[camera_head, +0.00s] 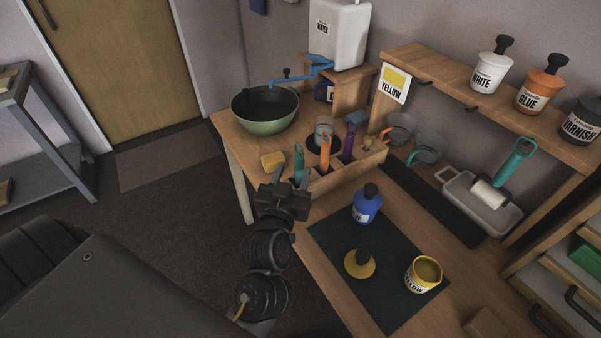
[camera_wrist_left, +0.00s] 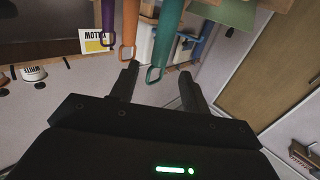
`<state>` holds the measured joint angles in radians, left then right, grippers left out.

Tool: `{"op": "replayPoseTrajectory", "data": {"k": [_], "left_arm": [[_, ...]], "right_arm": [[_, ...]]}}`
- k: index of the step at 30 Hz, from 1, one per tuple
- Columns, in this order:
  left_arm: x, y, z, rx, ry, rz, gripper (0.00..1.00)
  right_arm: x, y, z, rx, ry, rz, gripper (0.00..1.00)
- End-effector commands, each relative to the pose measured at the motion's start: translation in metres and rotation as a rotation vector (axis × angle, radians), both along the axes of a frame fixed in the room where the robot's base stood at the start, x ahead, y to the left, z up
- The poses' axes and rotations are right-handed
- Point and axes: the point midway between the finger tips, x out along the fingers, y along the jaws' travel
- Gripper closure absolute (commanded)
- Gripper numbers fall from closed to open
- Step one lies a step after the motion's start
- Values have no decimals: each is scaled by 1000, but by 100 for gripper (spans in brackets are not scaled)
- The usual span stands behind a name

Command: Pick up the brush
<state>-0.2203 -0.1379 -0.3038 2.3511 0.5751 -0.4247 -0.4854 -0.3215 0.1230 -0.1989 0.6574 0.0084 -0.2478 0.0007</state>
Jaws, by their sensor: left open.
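A wooden holder (camera_head: 345,176) on the bench has several upright handled tools in it. A teal handle (camera_head: 299,165) stands nearest my gripper, then an orange handle (camera_head: 325,147) and a purple handle (camera_head: 350,137). The tools' lower ends are hidden, so I cannot tell which is the brush. My left gripper (camera_head: 290,181) is open at the holder's near left end.
A green bowl (camera_head: 264,110) and a yellow sponge (camera_head: 273,161) are on the bench behind and left of the gripper. A blue bottle (camera_head: 366,205), a yellow pot (camera_head: 423,275) and a yellow lid (camera_head: 360,265) are on the dark mat (camera_head: 385,311). A paint tray (camera_head: 478,213) is at right.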

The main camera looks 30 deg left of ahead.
Motion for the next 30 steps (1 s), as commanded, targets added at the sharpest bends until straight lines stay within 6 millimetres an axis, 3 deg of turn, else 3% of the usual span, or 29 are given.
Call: {"op": "replayPoseTrajectory", "data": {"k": [3, 13, 21, 30], "left_arm": [[16, 4, 1, 2, 0, -1, 53], [31, 6, 0, 2, 0, -3, 53], [69, 15, -1, 2, 1, -5, 53], [75, 16, -1, 1, 1, -5, 53]], "right_arm": [[-1, 6, 1, 7, 0, -2, 64], [23, 14, 2, 17, -31, -4, 64], [16, 9, 5, 12, -23, -2, 64], [13, 5, 5, 8, -19, -1, 64]]}}
